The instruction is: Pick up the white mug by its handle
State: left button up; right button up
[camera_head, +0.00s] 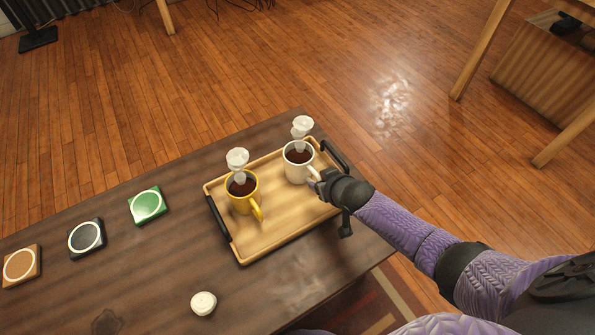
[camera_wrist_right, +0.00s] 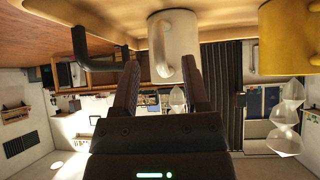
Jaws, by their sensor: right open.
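The white mug (camera_head: 296,170), filled with dark liquid, stands upright on a wooden tray (camera_head: 285,237). Its handle points toward my right gripper (camera_head: 317,184). In the right wrist view, which looks upside down, the white mug (camera_wrist_right: 180,45) is straight ahead and its handle (camera_wrist_right: 158,50) shows between the two fingertips. My right gripper (camera_wrist_right: 160,72) is open there, with a finger on each side of the handle. I cannot tell whether either finger touches it. My left gripper is out of view.
A yellow mug (camera_head: 241,199) stands left of the white mug on the tray; it also shows in the wrist view (camera_wrist_right: 290,40). White steam-like shapes rise above both mugs. Black tray handles (camera_head: 218,219) flank the ends. Several coasters (camera_head: 147,205) and a small white round object (camera_head: 203,303) lie on the dark table.

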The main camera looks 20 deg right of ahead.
jog(key=shift+w+f+b, duration=0.2)
jog(key=shift+w+f, duration=0.05)
jog(key=shift+f, duration=0.25)
jog(key=shift+w+f+b, duration=0.15)
jog(key=shift+w+f, duration=0.1)
jog(key=shift+f, duration=0.2)
jog(key=shift+w, duration=0.15)
jog(key=shift+r, duration=0.3)
grip_shut()
